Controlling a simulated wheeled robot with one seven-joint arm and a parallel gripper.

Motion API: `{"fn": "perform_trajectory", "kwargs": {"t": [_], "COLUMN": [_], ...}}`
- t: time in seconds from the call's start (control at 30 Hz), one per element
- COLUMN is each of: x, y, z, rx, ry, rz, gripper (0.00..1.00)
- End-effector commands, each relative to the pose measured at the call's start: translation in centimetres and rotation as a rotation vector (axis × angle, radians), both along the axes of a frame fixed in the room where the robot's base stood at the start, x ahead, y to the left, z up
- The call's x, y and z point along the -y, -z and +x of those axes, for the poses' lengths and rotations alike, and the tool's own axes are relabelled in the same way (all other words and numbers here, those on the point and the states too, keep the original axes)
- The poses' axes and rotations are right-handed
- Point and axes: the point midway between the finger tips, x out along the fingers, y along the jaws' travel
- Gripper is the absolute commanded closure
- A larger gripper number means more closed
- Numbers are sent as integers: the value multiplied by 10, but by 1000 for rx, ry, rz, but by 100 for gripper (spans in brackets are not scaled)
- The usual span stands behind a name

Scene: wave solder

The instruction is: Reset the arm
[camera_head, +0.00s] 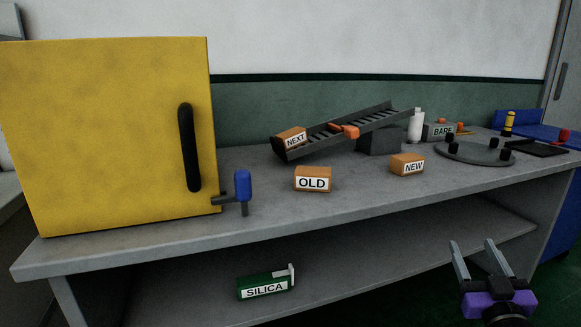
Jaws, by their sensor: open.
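My gripper (476,254) is at the lower right, in front of the grey bench. Its two grey fingers point up and stand apart, with nothing between them. A purple part shows at the base of the fingers, and the rest of my arm is out of view below. The gripper touches nothing that I can see.
On the bench (290,220) stand a yellow cabinet (100,130), orange boxes OLD (313,171) and NEW (407,158), a sloped rack (370,122) bearing box NEXT (290,138), and a round plate (475,154). A green SILICA box (262,288) sits on the lower shelf.

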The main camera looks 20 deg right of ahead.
Motion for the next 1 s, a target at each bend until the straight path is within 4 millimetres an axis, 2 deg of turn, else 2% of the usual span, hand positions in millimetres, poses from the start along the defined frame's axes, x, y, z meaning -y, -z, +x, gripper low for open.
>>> {"fn": "perform_trajectory", "kwargs": {"t": [0.03, 0.2, 0.4, 0.6, 0.8, 1.0], "x": [-21, -84, -156, -223, -279, -314], "y": [17, 54, 83, 102, 116, 131], "z": [-7, -36, -78, -126, -179, -223], "rx": [10, 51, 56, 9, -105, -255], "ry": [-10, -44, -114, -212, -328, -422], "rz": [41, 149, 236, 291, 305, 296], "gripper": [45, 45, 45, 45, 45, 45]}}
